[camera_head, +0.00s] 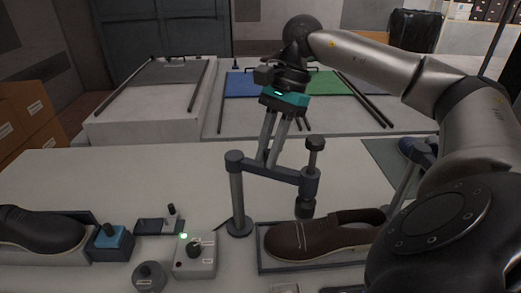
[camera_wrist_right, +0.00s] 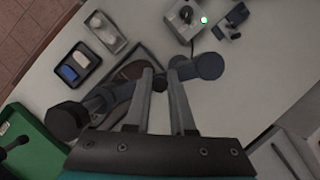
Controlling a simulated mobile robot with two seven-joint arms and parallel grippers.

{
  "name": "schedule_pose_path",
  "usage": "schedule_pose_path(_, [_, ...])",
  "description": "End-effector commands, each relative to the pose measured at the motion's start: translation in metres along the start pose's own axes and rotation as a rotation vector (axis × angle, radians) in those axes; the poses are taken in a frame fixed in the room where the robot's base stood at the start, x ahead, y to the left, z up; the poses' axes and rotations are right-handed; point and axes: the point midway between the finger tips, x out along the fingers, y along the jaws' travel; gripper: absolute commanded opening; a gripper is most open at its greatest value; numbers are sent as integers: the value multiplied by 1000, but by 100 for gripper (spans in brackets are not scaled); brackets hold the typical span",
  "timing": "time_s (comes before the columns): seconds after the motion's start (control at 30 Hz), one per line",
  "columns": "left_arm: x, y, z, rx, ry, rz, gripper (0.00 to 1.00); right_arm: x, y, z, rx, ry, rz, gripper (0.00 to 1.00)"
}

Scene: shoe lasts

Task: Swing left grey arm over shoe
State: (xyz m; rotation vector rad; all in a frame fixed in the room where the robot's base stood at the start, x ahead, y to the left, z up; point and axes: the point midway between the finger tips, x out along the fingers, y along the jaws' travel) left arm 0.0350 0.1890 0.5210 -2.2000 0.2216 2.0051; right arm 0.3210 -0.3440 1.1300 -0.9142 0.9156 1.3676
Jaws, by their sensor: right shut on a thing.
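A grey swing arm (camera_head: 274,170) reaches from an upright grey post (camera_head: 237,200) to a vertical dark plunger (camera_head: 308,190) at its right end. The plunger's foot hangs over the left part of a brown shoe (camera_head: 320,240); whether they touch I cannot tell. My right gripper (camera_head: 269,160) points down and is shut on the middle of the swing arm. In the right wrist view its two fingers (camera_wrist_right: 162,85) straddle the bar, with the post (camera_wrist_right: 207,67) to the right and the plunger knob (camera_wrist_right: 68,120) to the left. My left gripper is not in view.
The shoe lies in a shallow dark tray (camera_head: 262,264). Left of it stand a control box (camera_head: 195,262) with a green light, a round knob (camera_head: 149,276) and a blue block (camera_head: 110,240). A dark shoe (camera_head: 40,230) lies far left. The white table behind the post is clear.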

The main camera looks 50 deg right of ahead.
Motion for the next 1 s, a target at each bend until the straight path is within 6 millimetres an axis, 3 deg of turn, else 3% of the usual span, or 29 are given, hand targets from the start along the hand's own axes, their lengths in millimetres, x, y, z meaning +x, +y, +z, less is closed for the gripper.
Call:
schedule_pose_path(0.33, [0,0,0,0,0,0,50,-1,0,-1,0,2,-2,0])
schedule_pose_path(0.37, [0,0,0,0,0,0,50,-1,0,-1,0,2,-2,25])
schedule_pose_path(0.6, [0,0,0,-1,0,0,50,-1,0,-1,0,1,-1,52])
schedule_pose_path(0.87, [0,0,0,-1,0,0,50,-2,0,0,0,1,-1,52])
schedule_pose_path(1.0, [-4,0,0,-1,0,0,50,-14,-1,0,0,0,-4,52])
